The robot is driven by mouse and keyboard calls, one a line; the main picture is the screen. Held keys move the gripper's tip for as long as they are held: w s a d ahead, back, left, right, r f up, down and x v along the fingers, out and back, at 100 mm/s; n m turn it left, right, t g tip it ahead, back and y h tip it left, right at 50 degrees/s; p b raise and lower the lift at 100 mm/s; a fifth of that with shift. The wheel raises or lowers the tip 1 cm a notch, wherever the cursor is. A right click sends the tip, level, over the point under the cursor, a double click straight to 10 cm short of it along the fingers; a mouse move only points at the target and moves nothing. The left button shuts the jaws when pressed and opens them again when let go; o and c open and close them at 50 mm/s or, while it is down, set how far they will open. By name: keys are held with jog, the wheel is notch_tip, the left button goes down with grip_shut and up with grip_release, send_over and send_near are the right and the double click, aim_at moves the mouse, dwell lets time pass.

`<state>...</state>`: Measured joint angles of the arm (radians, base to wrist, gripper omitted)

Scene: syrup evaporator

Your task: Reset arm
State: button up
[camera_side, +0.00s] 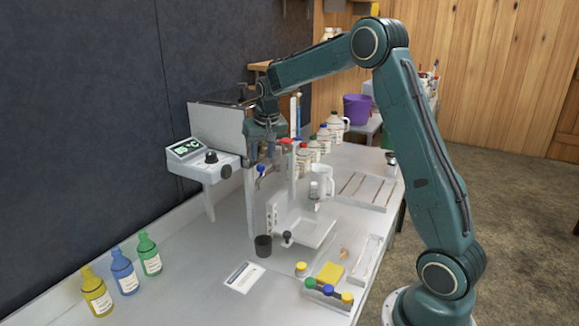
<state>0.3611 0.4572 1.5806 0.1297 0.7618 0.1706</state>
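My teal arm reaches from the right over the white table to the evaporator. My gripper (267,150) hangs pointing down in front of the evaporator's metal pan (216,125), close to a blue-knobbed valve (261,170). The fingers are small and dark against the equipment, so I cannot tell whether they are open or shut, or whether they touch the valve. No object clearly hangs from the gripper. A controller (198,158) with a green "85 °C" display and a black knob stands to the left of the gripper.
Yellow, blue and green bottles (123,271) stand at the front left. A dark cup (263,246), white card (242,277), yellow sponge (330,274) and capped-vial rack (328,294) lie in front. A white pitcher (322,182), several jugs (316,150) and a tray (388,205) stand to the right.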

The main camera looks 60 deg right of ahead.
jog(key=s+a+r+n+t+y, duration=0.1)
jog(key=s+a+r+n, duration=0.1)
jog(key=s+a+r, duration=0.4)
jog(key=s+a+r+n, duration=0.2)
jog(key=s+a+r, duration=0.2)
jog(key=s+a, duration=0.45)
jog(key=s+a+f+n, duration=0.1)
jog(key=s+a, duration=0.2)
jog(key=s, duration=0.6)
jog(key=s+a+f+n+t+y, duration=0.1)
jog(key=s+a, duration=0.3)
jog(key=s, duration=0.5)
jog(key=shift+a+f+n, duration=0.15)
jog(key=shift+f+n, duration=0.3)
jog(key=shift+n, duration=0.25)
